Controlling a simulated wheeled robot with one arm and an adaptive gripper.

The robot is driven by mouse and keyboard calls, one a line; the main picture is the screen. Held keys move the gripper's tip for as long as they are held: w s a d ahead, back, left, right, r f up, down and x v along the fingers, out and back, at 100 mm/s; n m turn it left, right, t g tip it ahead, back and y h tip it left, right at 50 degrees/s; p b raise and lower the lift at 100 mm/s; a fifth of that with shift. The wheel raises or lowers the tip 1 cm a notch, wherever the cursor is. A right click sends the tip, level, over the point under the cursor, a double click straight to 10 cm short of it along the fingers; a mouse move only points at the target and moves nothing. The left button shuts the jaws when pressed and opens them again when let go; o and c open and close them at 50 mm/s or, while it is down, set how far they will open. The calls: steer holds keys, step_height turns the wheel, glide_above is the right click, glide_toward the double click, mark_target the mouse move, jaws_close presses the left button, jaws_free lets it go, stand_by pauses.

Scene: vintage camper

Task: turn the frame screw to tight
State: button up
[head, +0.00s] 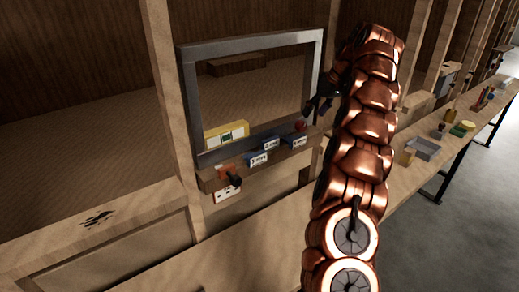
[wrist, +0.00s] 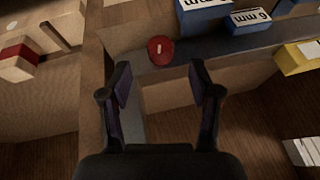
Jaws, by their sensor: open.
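The grey metal window frame (head: 188,100) stands upright in the wooden wall opening. A small red round knob, seemingly the frame screw (head: 300,125), sits at its lower right corner. In the wrist view the red knob (wrist: 161,50) carries a short pale mark on its face. My gripper (head: 314,106) is beside the frame's right side, close to the knob. In the wrist view my gripper (wrist: 160,78) is open and empty, its fingertips pointing toward the knob with a small gap before it. My arm hides part of the frame's right side in the head view.
Blue blocks (head: 297,142) with white mm labels line the sill left of the knob. An orange and black item (head: 230,175) sits below. A long bench (head: 415,172) with a grey tray (head: 424,149) runs right.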

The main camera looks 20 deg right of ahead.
steer(key=s+a+g, duration=0.1)
steer(key=s+a, duration=0.3)
steer(key=a, duration=0.4)
steer(key=s+a+g, duration=0.1)
steer(key=s+a, duration=0.4)
steer(key=a, duration=0.4)
steer(key=s+a+g+b, duration=0.1)
steer(key=s+a, duration=0.4)
steer(key=a, duration=0.3)
steer(key=shift+s+a+r+y, duration=0.15)
steer(key=shift+a+r+y, duration=0.05)
steer(key=shift+r+y, duration=0.15)
steer(key=t+h+b, duration=0.4)
steer(key=h+b, duration=0.2)
steer(key=b, duration=0.5)
glide_toward(303, 125)
steer(key=shift+w+f, duration=0.25)
steer(key=shift+f, duration=0.1)
steer(key=shift+w+f+n+h+b, duration=0.1)
steer(key=shift+f+n+h+b, duration=0.05)
steer(key=shift+f+n, duration=0.2)
steer(key=shift+w+f+n+h+b, duration=0.15)
steer(key=shift+f+n, duration=0.1)
steer(key=shift+f, duration=0.2)
steer(key=shift+x, duration=3.85)
